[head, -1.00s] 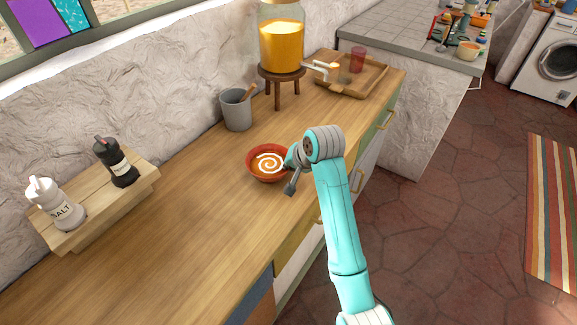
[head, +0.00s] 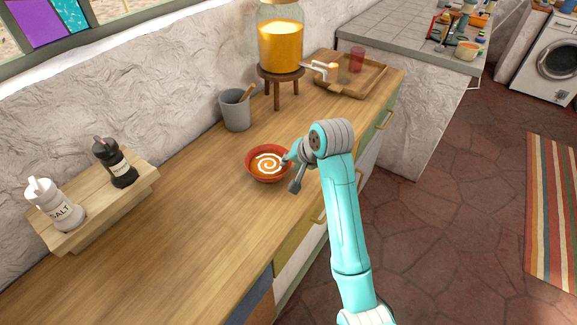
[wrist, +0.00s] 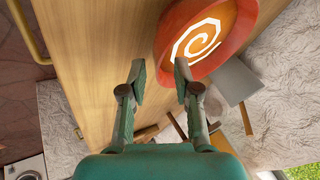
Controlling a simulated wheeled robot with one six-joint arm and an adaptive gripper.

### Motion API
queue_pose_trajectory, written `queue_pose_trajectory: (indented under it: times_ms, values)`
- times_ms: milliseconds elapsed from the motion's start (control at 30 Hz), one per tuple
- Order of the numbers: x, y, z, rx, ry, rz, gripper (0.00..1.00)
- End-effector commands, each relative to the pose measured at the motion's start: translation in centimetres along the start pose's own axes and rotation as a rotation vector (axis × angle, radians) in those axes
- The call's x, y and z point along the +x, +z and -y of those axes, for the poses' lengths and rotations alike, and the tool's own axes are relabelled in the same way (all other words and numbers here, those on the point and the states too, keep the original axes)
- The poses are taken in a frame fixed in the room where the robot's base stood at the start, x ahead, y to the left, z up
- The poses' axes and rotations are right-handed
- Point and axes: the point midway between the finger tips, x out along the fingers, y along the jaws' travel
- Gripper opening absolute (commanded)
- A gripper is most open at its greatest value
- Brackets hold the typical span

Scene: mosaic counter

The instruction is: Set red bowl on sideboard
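The red bowl (head: 251,170), with an orange filling and a white spiral in it, sits upright on the wooden sideboard top (head: 190,215). My gripper (head: 291,174) is at the bowl's right side in the head view.
A grey cup (head: 236,112) stands behind the bowl, near a juice dispenser (head: 280,45) on a wooden stand. A tray (head: 375,80) with a red glass lies at the far end. Shakers stand on a wooden riser (head: 95,222) at left. The front-left top is clear.

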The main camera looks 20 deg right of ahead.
Motion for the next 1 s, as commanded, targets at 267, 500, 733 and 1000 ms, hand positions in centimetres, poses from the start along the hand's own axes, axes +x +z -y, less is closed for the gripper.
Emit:
queue_pose_trajectory:
  times_ms: [267,500,733,1000]
  values:
    - [-5.6,-0.1,0.0,0.001,0.000,-0.003,0.31]
    - [-8.0,0.0,0.0,0.000,0.000,0.000,0.31]
    - [-8.4,0.0,-0.1,0.001,0.001,0.000,0.31]
    - [-8.4,0.0,-0.1,0.000,0.001,0.000,0.31]
